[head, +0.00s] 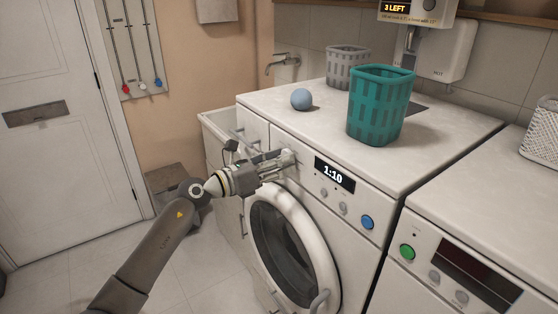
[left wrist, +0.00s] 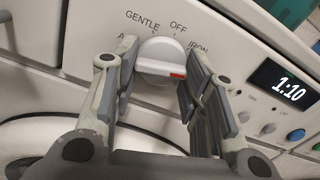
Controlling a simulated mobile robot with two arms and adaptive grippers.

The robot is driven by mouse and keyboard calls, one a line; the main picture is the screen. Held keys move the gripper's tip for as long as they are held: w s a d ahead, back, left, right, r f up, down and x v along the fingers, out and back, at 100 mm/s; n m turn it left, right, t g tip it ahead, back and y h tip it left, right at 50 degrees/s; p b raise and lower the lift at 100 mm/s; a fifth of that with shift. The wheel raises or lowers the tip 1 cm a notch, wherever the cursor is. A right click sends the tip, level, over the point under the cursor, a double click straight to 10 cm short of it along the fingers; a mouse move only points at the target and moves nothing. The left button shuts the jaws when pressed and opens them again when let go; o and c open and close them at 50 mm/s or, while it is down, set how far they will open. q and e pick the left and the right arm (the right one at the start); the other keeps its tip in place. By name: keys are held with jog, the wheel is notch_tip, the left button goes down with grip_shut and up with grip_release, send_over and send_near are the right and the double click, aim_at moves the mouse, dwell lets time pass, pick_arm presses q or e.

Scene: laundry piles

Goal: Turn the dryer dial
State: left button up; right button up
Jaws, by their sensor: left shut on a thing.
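The white dial (left wrist: 163,54) sits on the front panel of the machine, with a red mark at its lower right edge in the left wrist view. The words GENTLE, OFF and IRON and part of another word are printed around it. My left gripper (head: 287,160) reaches the panel from the left and is shut on the dial. In the left wrist view its two fingers (left wrist: 158,68) stand on either side of the dial. In the head view the gripper hides most of the dial. My right gripper is not in view.
The machine with the dial has a display (head: 334,175) reading 1:10, a blue button (head: 367,222) and a round door (head: 329,240). A second machine (head: 460,205) is at right.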

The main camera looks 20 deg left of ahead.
pick_arm(q)
jog(key=shift+d+r+n+p, duration=0.1)
jog(key=shift+n+p, duration=3.3)
jog(key=shift+n, duration=0.35)
jog(key=shift+r+n+p, duration=0.1)
jog(key=shift+n+p, duration=3.3)
jog(key=shift+n, duration=0.35)
jog(key=o, duration=1)
jog(key=shift+s, duration=0.1)
jog(key=v, duration=1.2)
